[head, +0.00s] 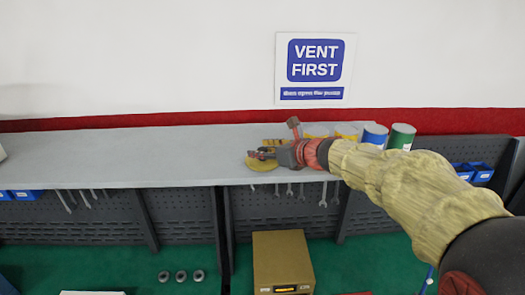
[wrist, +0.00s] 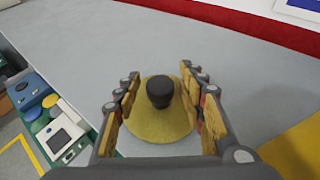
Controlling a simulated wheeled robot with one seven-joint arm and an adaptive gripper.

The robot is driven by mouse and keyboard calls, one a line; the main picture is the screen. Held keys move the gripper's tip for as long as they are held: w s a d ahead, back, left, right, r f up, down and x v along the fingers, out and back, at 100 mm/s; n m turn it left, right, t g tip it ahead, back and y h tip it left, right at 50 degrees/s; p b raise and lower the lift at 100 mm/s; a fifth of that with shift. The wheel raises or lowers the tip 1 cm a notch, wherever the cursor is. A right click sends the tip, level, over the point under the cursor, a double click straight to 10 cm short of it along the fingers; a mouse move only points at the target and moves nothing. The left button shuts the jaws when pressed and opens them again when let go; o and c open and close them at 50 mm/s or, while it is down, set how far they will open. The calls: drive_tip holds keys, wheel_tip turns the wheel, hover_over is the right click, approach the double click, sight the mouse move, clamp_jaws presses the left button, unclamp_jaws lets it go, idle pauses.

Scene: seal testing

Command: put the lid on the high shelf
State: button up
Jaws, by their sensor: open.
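The lid (wrist: 156,122) is a round yellow disc with a black knob (wrist: 161,91) at its middle. It lies flat on the grey high shelf (wrist: 100,35), and in the head view part of the lid (head: 262,165) shows under my gripper at the shelf's front edge. My gripper (wrist: 163,106) is open over the lid, with one finger on each side of the knob. The fingers look apart from the knob. In the head view my gripper (head: 262,154) reaches in from the right and hides much of the lid.
A blue can (head: 375,135) and a green can (head: 401,137) stand on the shelf to the right, near other yellow items (head: 345,131). The shelf's left part (head: 110,157) is clear. Wrenches (head: 322,194) hang below the shelf. A tan box (head: 282,262) stands lower down.

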drive_tip(key=shift+r, duration=0.1)
drive_tip(key=shift+s+d+r, duration=0.1)
drive_tip(key=shift+s+d, duration=0.05)
drive_tip(key=shift+s, duration=0.05)
drive_tip(key=b+v, duration=0.2)
drive_tip(key=v, duration=1)
drive_tip(key=s+f+n+g+h, duration=0.1)
drive_tip(key=s+f+n, duration=0.2)
drive_tip(key=s+n, duration=0.25)
drive_tip(key=s+a+f+n+g+h, duration=0.1)
drive_tip(key=s+f+n+g, duration=0.15)
drive_tip(key=s+n, duration=0.35)
drive_tip(key=s+f+n+h, duration=0.1)
drive_tip(key=s+f+n, duration=0.25)
drive_tip(key=s, duration=0.45)
drive_tip(key=s+d+f+n+g+h, duration=0.1)
drive_tip(key=s+d+f+n+h, duration=0.4)
drive_tip(key=s+n, duration=0.7)
drive_tip(key=d+f+n, duration=0.1)
drive_tip(key=d+f, duration=0.1)
drive_tip(key=d, duration=0.1)
drive_tip(key=shift+s+d, duration=0.3)
drive_tip(key=shift+s, duration=0.05)
drive_tip(key=shift+f+g, duration=0.25)
